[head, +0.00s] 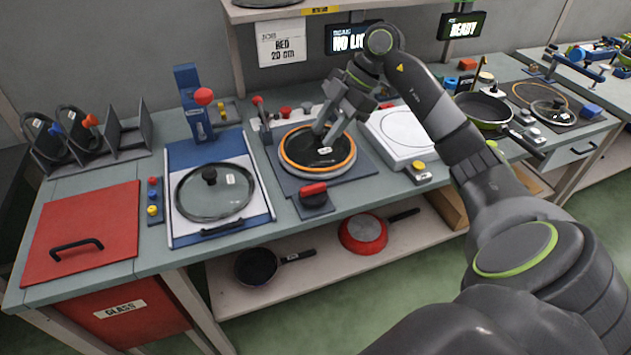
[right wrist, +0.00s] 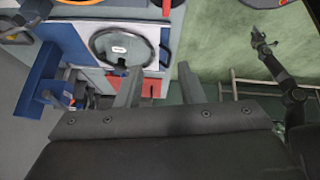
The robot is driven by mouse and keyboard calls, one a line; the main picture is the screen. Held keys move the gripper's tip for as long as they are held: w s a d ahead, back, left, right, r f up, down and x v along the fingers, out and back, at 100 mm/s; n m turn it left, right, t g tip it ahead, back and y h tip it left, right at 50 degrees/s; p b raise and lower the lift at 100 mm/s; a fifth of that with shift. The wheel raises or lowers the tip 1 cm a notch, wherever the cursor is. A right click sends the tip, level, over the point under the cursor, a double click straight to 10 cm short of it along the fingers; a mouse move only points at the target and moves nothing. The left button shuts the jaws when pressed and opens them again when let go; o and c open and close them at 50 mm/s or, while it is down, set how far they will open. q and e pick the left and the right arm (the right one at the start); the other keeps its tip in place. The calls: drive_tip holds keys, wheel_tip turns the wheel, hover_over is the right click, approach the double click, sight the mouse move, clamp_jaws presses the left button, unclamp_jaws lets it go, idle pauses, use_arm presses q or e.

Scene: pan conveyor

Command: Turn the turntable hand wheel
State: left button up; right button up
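The turntable (head: 294,165) is a round dark disc with an orange ring on a blue-grey plate. A dark disc with a small white label lies inside the ring. A red grip (head: 313,189) on a dark block sits at the plate's front edge; I cannot tell whether it is the hand wheel. My right gripper (head: 329,133) hangs over the turntable with its fingers apart and nothing seen between them; contact with the disc is unclear. Its spread fingers also show in the right wrist view (right wrist: 158,90). A dark arm end (right wrist: 262,38), probably my left gripper, hangs over the floor there, too small to judge.
Left of the turntable, a glass lid (head: 215,192) lies on a blue and white station with a blue post (head: 193,105). A white scale plate (head: 398,137) is to the right. A red panel (head: 82,232) covers the left end. Pans (head: 363,233) lie on the shelf below.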

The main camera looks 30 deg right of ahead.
drive_tip(key=s+d+r+m+h, duration=0.1)
drive_tip(key=d+m+h, duration=0.1)
drive_tip(key=d, duration=0.2)
drive_tip(key=g+b, duration=0.1)
drive_tip(key=b, duration=0.5)
approach(313, 186)
drive_tip(key=x, duration=0.8)
drive_tip(key=shift+f+p, duration=0.3)
drive_tip(key=shift+f, duration=0.1)
clamp_jaws()
